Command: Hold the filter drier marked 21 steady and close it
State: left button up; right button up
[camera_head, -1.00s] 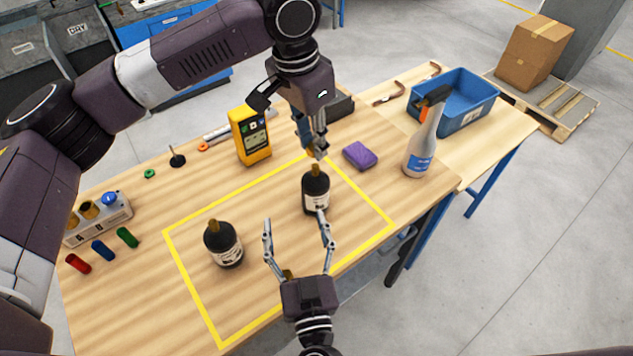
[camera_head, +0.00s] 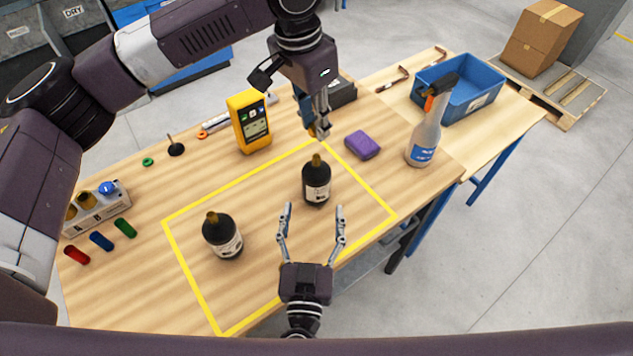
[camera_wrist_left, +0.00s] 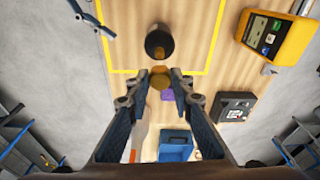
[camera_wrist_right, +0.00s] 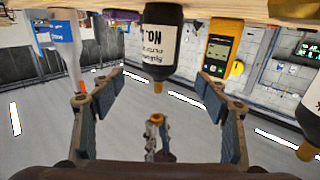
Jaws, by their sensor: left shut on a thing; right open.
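Two black filter driers with brass tips stand upright inside the yellow outline: one at the right (camera_head: 317,190) and one at the left (camera_head: 222,236). Their numbers are too small or cut off to read, so I cannot tell which is 21. My left gripper (camera_head: 319,134) is shut on a small brass cap (camera_wrist_left: 160,78), held above and beyond the right drier, apart from its tip. My right gripper (camera_head: 312,208) is open and empty, its fingers spread on the near side of the right drier. In the right wrist view this drier (camera_wrist_right: 160,40) shows between the fingers.
A yellow meter (camera_head: 251,122), a purple sponge (camera_head: 362,145) and a spray bottle (camera_head: 424,142) stand around the outline. A blue bin (camera_head: 478,98) is at the back right. A grey block (camera_head: 97,206) and coloured pieces lie at the left.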

jog(key=w, duration=1)
jog(key=shift+w+d, duration=0.35)
jog(key=shift+c, duration=0.6)
jog(key=c, duration=1.7)
pick_arm(q)
send_over(316, 156)
jog(key=shift+s+a+f, duration=0.1)
jog(key=shift+f, duration=2.4)
jog(key=shift+f, duration=0.9)
jog(key=shift+f, duration=0.6)
pick_arm(e)
grip_shut()
